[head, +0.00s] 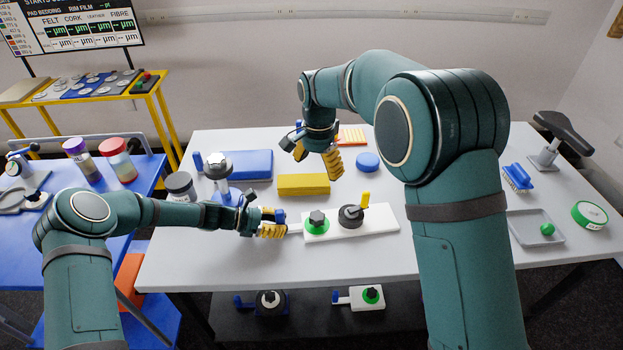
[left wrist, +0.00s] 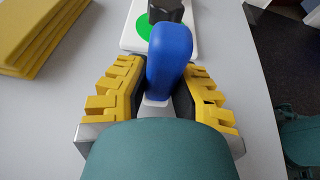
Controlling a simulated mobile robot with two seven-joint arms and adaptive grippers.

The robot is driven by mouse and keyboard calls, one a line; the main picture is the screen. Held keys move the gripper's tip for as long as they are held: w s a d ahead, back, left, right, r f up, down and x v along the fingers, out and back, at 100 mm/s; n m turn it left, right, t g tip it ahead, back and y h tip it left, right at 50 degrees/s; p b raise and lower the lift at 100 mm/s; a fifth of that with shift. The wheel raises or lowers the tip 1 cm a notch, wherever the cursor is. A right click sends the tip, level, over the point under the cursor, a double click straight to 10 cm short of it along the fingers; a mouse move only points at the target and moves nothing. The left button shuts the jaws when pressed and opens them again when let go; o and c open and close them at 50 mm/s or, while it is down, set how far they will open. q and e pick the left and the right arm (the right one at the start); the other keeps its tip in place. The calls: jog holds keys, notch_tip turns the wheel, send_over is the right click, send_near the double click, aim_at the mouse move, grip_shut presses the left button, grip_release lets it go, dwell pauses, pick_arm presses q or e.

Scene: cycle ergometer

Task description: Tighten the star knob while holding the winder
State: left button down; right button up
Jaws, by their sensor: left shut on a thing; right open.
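A white board (head: 385,222) lies on the grey table; it seems to be the winder. It carries a dark star knob (head: 317,217) on a green disc and a black round part (head: 351,215) with an upright yellow peg (head: 365,198). My left gripper (head: 273,224) is shut on the blue handle (left wrist: 170,58) at the board's left end. In the left wrist view, the yellow fingers flank that handle, and the green disc (left wrist: 143,25) is just beyond. My right gripper (head: 319,158) is open and empty, above the table behind the board, apart from the knob.
A yellow block (head: 303,185) lies behind the board, with a blue block (head: 250,164) and a blue round piece (head: 367,161) farther back. A grey tray (head: 535,228) and green roll (head: 589,214) lie at right. Similar units (head: 370,296) rest on a lower shelf.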

dwell(0.4)
pick_arm(q)
jog(key=c, duration=0.8)
grip_release()
jog(key=shift+c, duration=0.2)
jog(key=shift+a, duration=0.1)
